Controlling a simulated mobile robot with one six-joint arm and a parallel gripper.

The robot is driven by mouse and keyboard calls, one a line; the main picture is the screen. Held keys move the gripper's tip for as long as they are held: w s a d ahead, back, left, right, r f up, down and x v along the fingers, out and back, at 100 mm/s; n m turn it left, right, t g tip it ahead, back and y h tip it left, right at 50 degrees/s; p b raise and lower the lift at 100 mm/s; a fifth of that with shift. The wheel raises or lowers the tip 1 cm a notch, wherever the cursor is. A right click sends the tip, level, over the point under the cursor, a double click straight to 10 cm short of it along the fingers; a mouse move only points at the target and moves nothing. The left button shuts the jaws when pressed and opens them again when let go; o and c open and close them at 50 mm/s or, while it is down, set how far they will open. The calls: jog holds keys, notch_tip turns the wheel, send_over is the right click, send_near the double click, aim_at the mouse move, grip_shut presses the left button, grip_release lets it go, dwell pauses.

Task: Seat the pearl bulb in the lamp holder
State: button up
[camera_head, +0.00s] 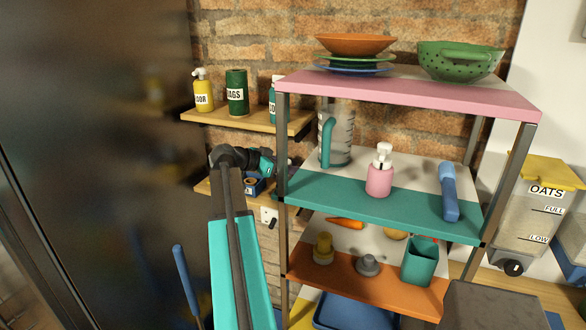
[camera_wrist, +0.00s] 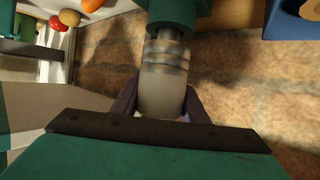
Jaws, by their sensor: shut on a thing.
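The pearl bulb (camera_wrist: 162,92) is in the wrist view, a greyish translucent bulb with a ridged metal cap (camera_wrist: 165,48). My gripper (camera_wrist: 158,104) is shut on its glass, one dark finger on each side. The cap points at a green cylinder (camera_wrist: 172,14), which looks like the lamp holder. Cap and cylinder line up closely; most of the cap's ridges show, and I cannot tell whether its end is inside. In the head view my gripper (camera_head: 281,168) is at the lower wall shelf, partly behind the rack's post. Bulb and holder cannot be made out there.
The lower wall shelf (camera_head: 205,187) carries a blue box (camera_head: 255,186) close to my gripper. The upper wall shelf (camera_head: 240,118) holds several containers. The rack's left post (camera_head: 283,215) stands just right of my gripper. A socket (camera_head: 269,216) is on the wall below.

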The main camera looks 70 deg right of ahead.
jog(key=shift+f, duration=0.65)
jog(key=shift+f, duration=0.15)
jog(key=o, duration=1)
jog(key=shift+o, duration=0.2)
jog(key=shift+r, duration=0.2)
jog(key=b+v, duration=0.3)
jog(key=v, duration=0.9)
